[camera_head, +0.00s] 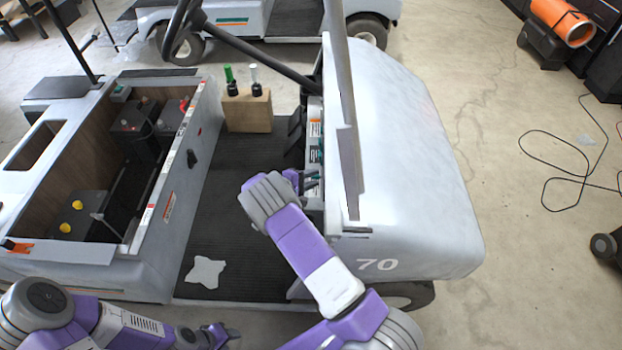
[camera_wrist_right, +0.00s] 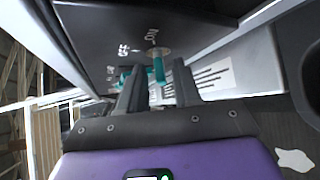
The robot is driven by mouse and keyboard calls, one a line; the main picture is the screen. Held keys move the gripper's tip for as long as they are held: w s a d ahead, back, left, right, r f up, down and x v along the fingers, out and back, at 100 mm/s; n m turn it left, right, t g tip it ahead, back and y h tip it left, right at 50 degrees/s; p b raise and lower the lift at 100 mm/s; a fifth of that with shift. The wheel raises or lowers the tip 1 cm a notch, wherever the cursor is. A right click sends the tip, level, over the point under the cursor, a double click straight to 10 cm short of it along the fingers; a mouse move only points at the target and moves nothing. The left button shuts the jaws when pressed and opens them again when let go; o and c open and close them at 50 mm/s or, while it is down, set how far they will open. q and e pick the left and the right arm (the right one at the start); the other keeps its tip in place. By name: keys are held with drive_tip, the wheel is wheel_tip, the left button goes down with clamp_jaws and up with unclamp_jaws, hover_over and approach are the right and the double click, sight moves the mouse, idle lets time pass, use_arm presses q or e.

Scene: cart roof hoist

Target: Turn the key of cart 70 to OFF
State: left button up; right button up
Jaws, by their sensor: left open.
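Cart 70 (camera_head: 400,170) is pale grey, with its number on the front cowl. My right arm reaches across it, and my right gripper (camera_head: 314,180) is at the dash. In the right wrist view, a teal key (camera_wrist_right: 159,70) stands in a round switch plate (camera_wrist_right: 153,53) on the dark dash panel, with ON and OFF lettering beside it. My right gripper (camera_wrist_right: 160,85) has its two dark fingers apart, with the key in line with the gap between them. I cannot tell which mark the key points to. My left gripper (camera_head: 215,335) is open and empty, low in the head view.
A second teal part (camera_wrist_right: 125,76) is beside the left finger. Another cart (camera_head: 240,20) stands behind.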

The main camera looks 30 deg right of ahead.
clamp_jaws()
drive_tip(key=shift+r, duration=0.1)
drive_tip(key=shift+w+d+r+n+g+y+b, duration=0.15)
drive_tip(key=shift+w+n+g+y+b, duration=0.1)
drive_tip(key=shift+n+g+y+b, duration=0.8)
drive_tip(key=shift+w+d+r+n+g+y+b, duration=0.1)
drive_tip(key=shift+w+n+g+y+b, duration=0.15)
drive_tip(key=shift+n+g+y+b, duration=0.75)
drive_tip(key=shift+w+d+r+n+g+y+b, duration=0.2)
drive_tip(key=shift+n+g+y+b, duration=0.55)
drive_tip(key=shift+g, duration=0.6)
drive_tip(key=shift+o, duration=0.7)
unclamp_jaws()
